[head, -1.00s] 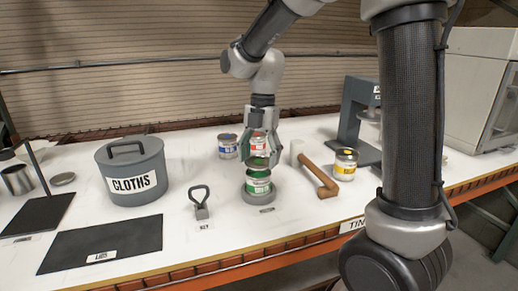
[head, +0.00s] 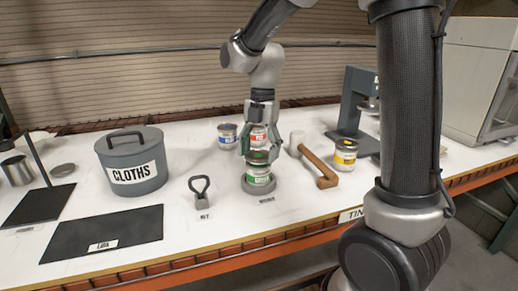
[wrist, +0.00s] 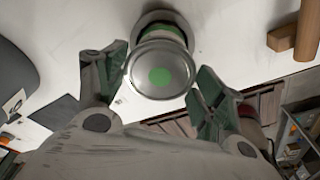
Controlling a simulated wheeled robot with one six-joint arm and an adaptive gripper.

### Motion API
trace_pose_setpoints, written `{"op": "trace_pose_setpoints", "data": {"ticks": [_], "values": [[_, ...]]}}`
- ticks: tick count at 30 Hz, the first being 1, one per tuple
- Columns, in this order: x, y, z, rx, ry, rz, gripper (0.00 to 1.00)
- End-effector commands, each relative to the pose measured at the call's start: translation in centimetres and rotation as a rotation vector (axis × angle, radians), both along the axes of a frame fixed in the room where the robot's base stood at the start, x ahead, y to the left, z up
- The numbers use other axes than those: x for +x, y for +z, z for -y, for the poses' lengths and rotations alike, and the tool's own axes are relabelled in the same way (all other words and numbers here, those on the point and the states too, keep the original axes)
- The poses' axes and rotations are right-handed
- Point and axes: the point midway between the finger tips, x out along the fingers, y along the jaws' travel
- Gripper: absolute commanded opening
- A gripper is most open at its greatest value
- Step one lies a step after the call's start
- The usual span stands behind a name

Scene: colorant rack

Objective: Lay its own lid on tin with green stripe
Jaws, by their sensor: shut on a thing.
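The tin with green stripe (head: 259,183) stands upright on a round grey base on the bench. It also shows in the wrist view (wrist: 165,22), partly hidden by the lid. My gripper (head: 260,153) is right above this tin. It is shut on a round metal lid with a green dot (wrist: 160,73), held between the two fingers. In the head view the lid (head: 260,158) looks roughly level, just above the tin's top. In the wrist view it covers the near part of the tin. Whether lid and tin touch, I cannot tell.
A red-labelled tin (head: 258,135) stands close behind my gripper, and a blue-labelled tin (head: 228,136) behind left. A wooden-handled mallet (head: 319,168) and a yellow-striped tin (head: 345,153) are to the right. A key-like tool (head: 201,192) and the CLOTHS bin (head: 133,165) are left.

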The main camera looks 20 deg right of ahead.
Motion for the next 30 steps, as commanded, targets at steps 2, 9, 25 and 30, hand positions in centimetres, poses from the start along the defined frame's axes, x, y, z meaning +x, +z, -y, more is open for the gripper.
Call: {"op": "trace_pose_setpoints", "data": {"ticks": [2, 9, 25, 30], "values": [[-0.02, -0.21, 0.00, -0.001, 0.000, -0.001, 0.60], [-0.01, -0.79, 0.00, 0.000, 0.000, 0.000, 0.60], [-0.01, -0.79, 0.00, 0.000, 0.000, 0.000, 0.94], [0.02, -0.63, 0.02, 0.000, 0.000, 0.000, 0.94]]}}
